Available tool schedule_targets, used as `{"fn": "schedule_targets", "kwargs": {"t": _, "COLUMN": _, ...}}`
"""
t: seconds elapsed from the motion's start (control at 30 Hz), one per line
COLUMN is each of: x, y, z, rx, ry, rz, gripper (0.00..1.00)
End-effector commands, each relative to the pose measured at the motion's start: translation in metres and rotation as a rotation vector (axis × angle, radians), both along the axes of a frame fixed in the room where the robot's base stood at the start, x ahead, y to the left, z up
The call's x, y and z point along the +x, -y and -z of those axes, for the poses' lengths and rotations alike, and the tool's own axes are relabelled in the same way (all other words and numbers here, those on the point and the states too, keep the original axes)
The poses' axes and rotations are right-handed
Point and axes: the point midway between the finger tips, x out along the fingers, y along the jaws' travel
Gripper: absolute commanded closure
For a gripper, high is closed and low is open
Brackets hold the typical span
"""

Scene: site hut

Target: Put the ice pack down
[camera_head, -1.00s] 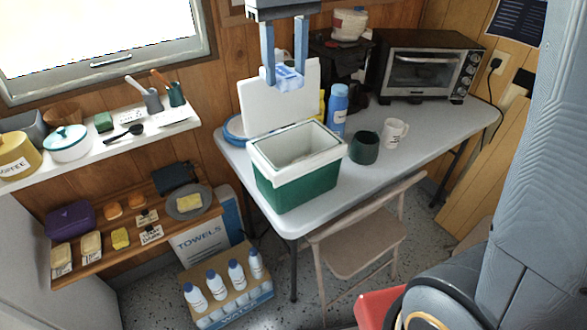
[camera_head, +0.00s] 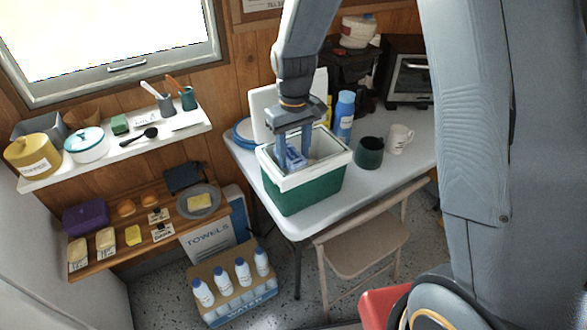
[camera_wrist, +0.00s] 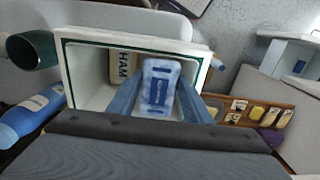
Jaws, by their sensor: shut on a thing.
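The blue and white ice pack (camera_wrist: 160,85) is between the fingers of my gripper (camera_head: 294,160), which is shut on it. In the head view the ice pack (camera_head: 295,156) is at the mouth of the green cool box (camera_head: 305,194), inside its white rim. The box stands open on the table with its white lid raised behind. In the wrist view the box (camera_wrist: 85,85) also holds a pack labelled HAM (camera_wrist: 122,67), beside the ice pack. I cannot tell whether the ice pack touches the box floor.
A blue bottle (camera_head: 344,117), a dark green mug (camera_head: 369,152) and a white mug (camera_head: 399,138) stand right of the box on the grey table (camera_head: 418,156). A toaster oven (camera_head: 408,80) is behind. A folding chair (camera_head: 360,247) stands in front.

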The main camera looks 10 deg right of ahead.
Motion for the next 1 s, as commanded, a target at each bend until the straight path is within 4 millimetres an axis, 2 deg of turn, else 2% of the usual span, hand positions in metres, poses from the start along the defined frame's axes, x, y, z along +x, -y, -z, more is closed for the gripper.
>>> {"fn": "schedule_targets", "kwargs": {"t": 0.13, "x": 0.000, "y": 0.000, "z": 0.023, "rx": 0.000, "ry": -0.001, "rz": 0.000, "gripper": 0.80}}
{"fn": "schedule_targets", "kwargs": {"t": 0.37, "x": 0.000, "y": 0.000, "z": 0.036, "rx": 0.000, "ry": 0.000, "rz": 0.000, "gripper": 0.80}}
{"fn": "schedule_targets", "kwargs": {"t": 0.63, "x": 0.000, "y": 0.000, "z": 0.065, "rx": 0.000, "ry": 0.000, "rz": 0.000, "gripper": 0.80}}
{"fn": "schedule_targets", "kwargs": {"t": 1.0, "x": 0.001, "y": 0.000, "z": 0.071, "rx": 0.000, "ry": 0.001, "rz": 0.000, "gripper": 0.80}}
